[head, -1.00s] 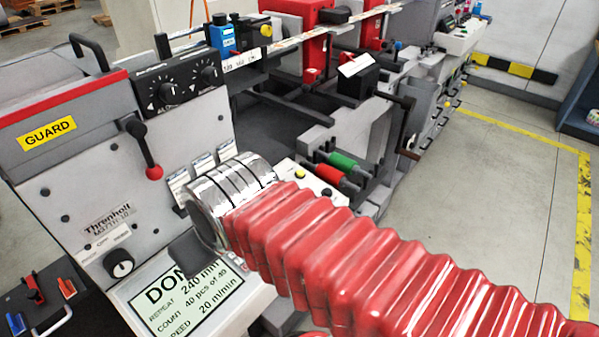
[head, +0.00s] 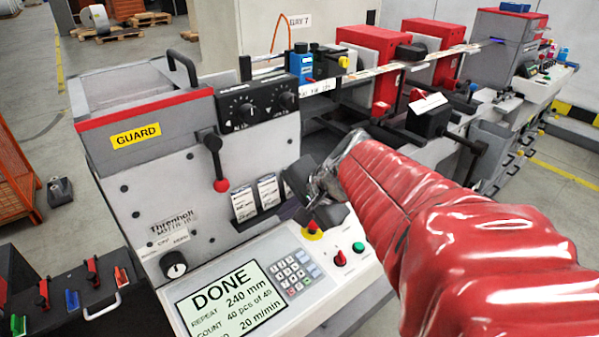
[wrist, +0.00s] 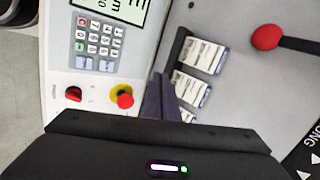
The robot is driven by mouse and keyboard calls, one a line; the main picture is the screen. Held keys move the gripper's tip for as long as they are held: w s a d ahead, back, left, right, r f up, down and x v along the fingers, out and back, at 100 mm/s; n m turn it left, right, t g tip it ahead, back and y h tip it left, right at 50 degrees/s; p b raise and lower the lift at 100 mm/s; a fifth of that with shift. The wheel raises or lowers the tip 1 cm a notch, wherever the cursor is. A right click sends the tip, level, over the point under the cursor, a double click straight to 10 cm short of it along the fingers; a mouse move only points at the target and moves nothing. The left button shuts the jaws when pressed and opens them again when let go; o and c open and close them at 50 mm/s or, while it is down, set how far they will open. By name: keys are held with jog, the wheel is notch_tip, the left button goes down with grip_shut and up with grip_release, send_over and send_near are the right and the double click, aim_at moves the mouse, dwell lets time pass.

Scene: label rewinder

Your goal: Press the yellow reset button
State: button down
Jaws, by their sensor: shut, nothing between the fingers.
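My gripper (head: 312,198) is in front of the machine, above the right part of the sloped control panel (head: 372,268). Its dark fingers (wrist: 163,98) are shut and empty in the wrist view. I cannot make out a plain yellow reset button in the current views. My gripper and red-sleeved arm hide part of the machine behind them. A red mushroom button with a yellow collar (head: 312,231) is on the panel just below the gripper; it also shows in the wrist view (wrist: 123,96), left of the fingers and apart from them.
The panel also has a DONE screen (head: 236,304), a keypad (head: 290,272), a red knob (head: 340,258) and a green button (head: 358,247). Label packs (head: 256,197) and a red-knobbed lever (head: 215,164) are left of the gripper. A yellow knob (head: 345,62) sits higher up.

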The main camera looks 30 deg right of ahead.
jog(key=d+m+t+h, duration=0.3)
jog(key=d+m, duration=1.2)
jog(key=d, duration=1)
jog(key=shift+d+f+h, duration=0.15)
jog(key=shift+f+h, duration=0.15)
jog(key=shift+h, duration=0.1)
jog(key=shift+w+f, duration=0.1)
jog(key=shift+w+f, duration=0.2)
jog(key=shift+f, duration=1.25)
jog(key=shift+w+f, duration=0.25)
jog(key=shift+f, duration=1.15)
jog(key=shift+w+f, duration=0.2)
jog(key=shift+f, duration=1.25)
jog(key=shift+w+f, duration=0.15)
jog(key=shift+f, duration=0.65)
jog(key=shift+r, duration=0.9)
jog(key=shift+r, duration=0.1)
